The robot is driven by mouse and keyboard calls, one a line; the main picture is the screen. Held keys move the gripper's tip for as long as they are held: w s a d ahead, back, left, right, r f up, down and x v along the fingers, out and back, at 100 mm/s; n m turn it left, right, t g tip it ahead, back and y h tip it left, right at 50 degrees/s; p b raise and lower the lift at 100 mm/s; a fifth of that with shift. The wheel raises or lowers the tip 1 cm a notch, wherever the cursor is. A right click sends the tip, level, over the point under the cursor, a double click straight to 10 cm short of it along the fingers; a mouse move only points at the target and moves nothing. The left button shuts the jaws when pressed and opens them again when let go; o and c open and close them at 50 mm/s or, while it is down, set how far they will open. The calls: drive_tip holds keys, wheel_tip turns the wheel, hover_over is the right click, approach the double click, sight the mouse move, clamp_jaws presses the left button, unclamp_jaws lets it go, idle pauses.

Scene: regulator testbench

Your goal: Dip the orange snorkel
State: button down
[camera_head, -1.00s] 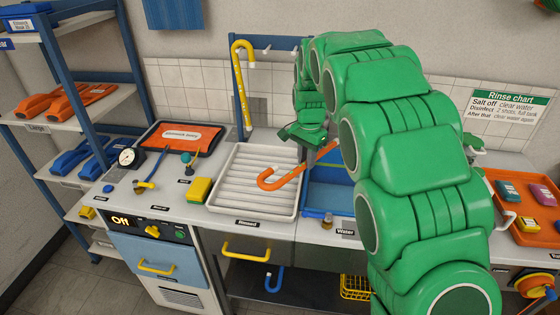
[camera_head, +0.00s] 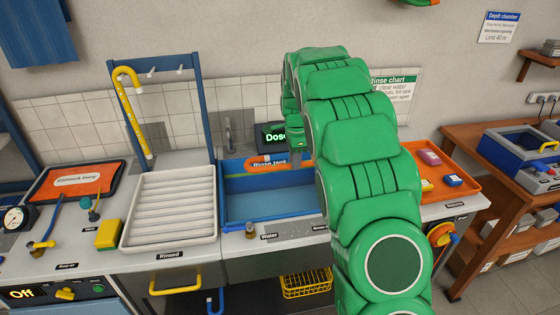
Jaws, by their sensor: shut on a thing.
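The orange snorkel (camera_head: 263,161) shows only in part, as an orange piece by the "Rinse tank" label at the back of the blue rinse tank (camera_head: 232,207). The rest of the snorkel is hidden behind my arm or too small to tell. My gripper (camera_head: 296,153) is above the back right part of the tank, shut on the snorkel; its fingertips are hardly visible. I cannot tell whether the snorkel touches the water or hangs above it.
A white ribbed "Rinsed" tray (camera_head: 131,225) stands empty left of the tank. A yellow snorkel (camera_head: 134,115) hangs on the blue rack behind it. A dark display (camera_head: 271,136) and a tap (camera_head: 228,135) stand behind the tank. An orange tray (camera_head: 458,197) lies to the right.

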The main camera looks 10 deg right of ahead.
drive_tip(key=shift+d+f, duration=0.2)
drive_tip(key=shift+f, duration=12.35)
